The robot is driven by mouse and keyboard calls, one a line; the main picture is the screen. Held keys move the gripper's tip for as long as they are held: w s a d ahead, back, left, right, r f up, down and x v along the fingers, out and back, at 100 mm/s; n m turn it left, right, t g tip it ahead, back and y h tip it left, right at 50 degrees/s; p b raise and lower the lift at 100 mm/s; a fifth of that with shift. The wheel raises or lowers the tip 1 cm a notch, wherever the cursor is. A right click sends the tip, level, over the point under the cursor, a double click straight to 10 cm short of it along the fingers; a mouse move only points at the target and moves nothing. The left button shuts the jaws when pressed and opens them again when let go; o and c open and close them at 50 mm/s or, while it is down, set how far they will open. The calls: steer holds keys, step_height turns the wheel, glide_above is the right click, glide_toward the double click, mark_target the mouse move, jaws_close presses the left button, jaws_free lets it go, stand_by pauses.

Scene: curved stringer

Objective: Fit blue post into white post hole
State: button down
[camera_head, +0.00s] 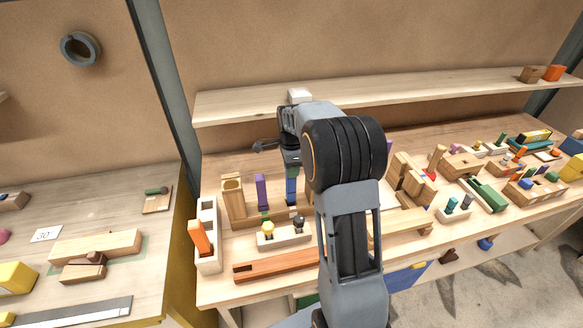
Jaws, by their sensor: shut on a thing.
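My gripper (290,168) is shut on a blue post (291,190) above the workbench, near the back row of blocks. The post hangs about upright; I cannot tell whether its lower end touches the block behind and below it. A long whitish block (208,262) stands at the bench's left end with an orange post leaning in it and openings in its top. A smaller whitish block (290,240) in front of the blue post holds a yellow-topped peg and a dark-topped peg. I cannot tell which block has the white post hole. My arm hides the middle of the bench.
A purple post (262,192) and a tall wooden block (233,199) stand left of my gripper. A reddish-brown bar (280,266) lies along the front edge. Several wooden blocks and pegs crowd the right side. A shelf (440,90) runs behind.

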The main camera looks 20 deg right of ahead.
steer(key=shift+f+b, duration=1.4)
steer(key=shift+f, duration=0.65)
steer(key=c, duration=0.7)
jaws_free()
steer(key=shift+c, duration=0.2)
step_height(320, 180, up, 14)
steer(key=shift+f+b, duration=0.1)
steer(key=shift+b, duration=0.4)
